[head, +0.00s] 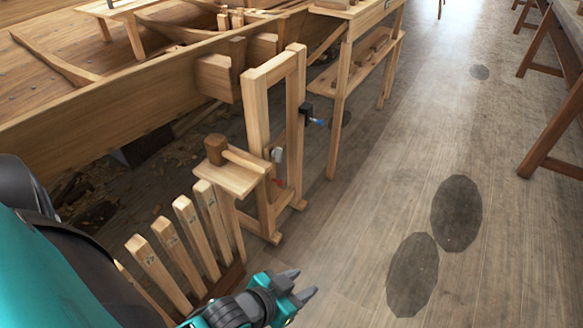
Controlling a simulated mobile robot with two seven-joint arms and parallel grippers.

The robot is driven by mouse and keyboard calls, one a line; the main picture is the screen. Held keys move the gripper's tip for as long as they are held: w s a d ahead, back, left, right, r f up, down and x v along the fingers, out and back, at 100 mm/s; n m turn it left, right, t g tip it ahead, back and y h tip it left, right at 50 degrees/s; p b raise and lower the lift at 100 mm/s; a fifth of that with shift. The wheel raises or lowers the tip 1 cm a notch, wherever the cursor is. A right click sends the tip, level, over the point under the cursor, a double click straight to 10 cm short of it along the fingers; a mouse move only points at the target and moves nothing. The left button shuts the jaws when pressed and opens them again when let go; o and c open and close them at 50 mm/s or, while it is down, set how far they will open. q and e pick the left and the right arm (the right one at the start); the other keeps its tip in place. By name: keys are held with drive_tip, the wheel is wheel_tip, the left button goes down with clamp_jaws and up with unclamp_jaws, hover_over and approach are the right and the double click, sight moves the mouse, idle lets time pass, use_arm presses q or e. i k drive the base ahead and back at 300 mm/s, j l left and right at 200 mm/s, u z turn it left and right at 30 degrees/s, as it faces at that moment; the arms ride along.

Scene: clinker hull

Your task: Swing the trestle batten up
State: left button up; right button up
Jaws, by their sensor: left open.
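A light wooden trestle stands beside the hull in the head view, with two tall posts and a top crossbar (275,65). A short pale batten (246,160) lies low along a small ledge (225,180) at the trestle's near side; I cannot tell for sure that it is the trestle batten or how it is hinged. A wooden mallet-like block (216,149) stands on the ledge. My left gripper (300,284) is open and empty, low in front of the trestle and apart from it. My right gripper is out of view.
A rack of upright wooden pieces (172,245) stands left of my left gripper. The planked hull (120,95) fills the left. A wooden stand (340,90) is behind the trestle. The plank floor (360,220) to the right is open, with dark round patches.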

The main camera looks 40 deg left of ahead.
sight(271, 180)
drive_tip(key=i+z, duration=0.1)
drive_tip(key=i, duration=1.3)
drive_tip(key=i+u, duration=0.45)
drive_tip(key=i+l+u, duration=0.4)
drive_tip(key=i+u, duration=0.2)
drive_tip(key=u, duration=0.2)
drive_tip(key=i+l+u, duration=0.2)
drive_tip(key=u, duration=0.2)
drive_tip(key=i+l+u, duration=0.2)
drive_tip(key=u, duration=0.2)
drive_tip(key=i+l+u, duration=0.2)
drive_tip(key=u, duration=0.25)
drive_tip(key=i+l+u, duration=0.15)
drive_tip(key=l+u, duration=0.15)
drive_tip(key=u, duration=0.15)
drive_tip(key=i+l+u, duration=0.1)
drive_tip(key=l+u, duration=0.3)
